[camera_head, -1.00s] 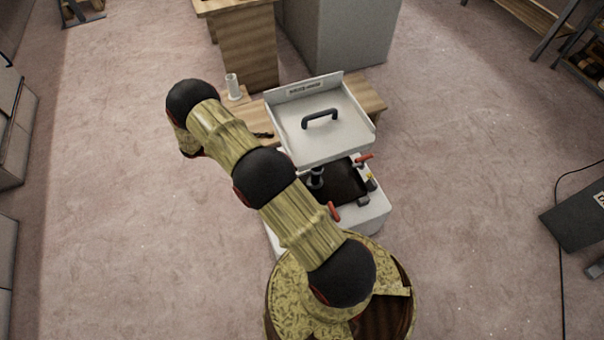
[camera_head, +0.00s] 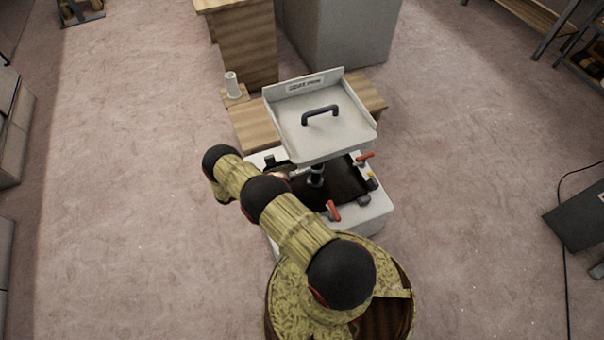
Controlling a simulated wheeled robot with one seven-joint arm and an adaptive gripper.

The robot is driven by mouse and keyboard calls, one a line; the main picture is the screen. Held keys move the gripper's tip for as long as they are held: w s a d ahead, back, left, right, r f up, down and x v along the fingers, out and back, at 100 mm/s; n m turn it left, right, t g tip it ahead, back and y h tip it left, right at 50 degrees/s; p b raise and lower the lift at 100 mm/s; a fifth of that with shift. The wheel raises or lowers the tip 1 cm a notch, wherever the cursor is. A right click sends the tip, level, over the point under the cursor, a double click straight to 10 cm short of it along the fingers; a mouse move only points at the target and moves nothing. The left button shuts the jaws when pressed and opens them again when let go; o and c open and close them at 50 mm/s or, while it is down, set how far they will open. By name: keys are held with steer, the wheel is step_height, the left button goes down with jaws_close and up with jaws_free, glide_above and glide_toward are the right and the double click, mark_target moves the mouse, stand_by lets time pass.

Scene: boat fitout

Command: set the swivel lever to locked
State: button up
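A white pedestal unit (camera_head: 376,217) has an open dark top with small fittings. One red-handled lever (camera_head: 365,157) sits at its far right edge. A second red-handled lever (camera_head: 333,211) sits at its near edge. I cannot tell which is the swivel lever, or read any locked mark. My gripper (camera_head: 279,165) shows only as a small dark shape at the unit's left side, beyond my arm, apart from both red levers. Its fingers are too small and hidden to tell whether they are open. My arm covers the unit's left part.
A raised white panel (camera_head: 340,132) with a dark handle (camera_head: 320,113) stands over the unit's far part. Behind it is a low wooden bench (camera_head: 250,125) with a white cylinder (camera_head: 231,84). A grey cabinet (camera_head: 340,35) stands further back.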

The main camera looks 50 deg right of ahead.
mark_target(311, 168)
steer(key=s+d, duration=0.1)
steer(key=d, duration=0.1)
steer(key=s+d+f+b, duration=0.1)
steer(key=d, duration=0.1)
steer(key=s+d+f+b, duration=0.1)
steer(key=d, duration=0.1)
steer(key=shift+s+d+f, duration=0.2)
steer(key=shift+s+d, duration=0.05)
steer(key=shift+s, duration=0.1)
steer(key=c, duration=0.3)
jaws_close()
stand_by(0.5)
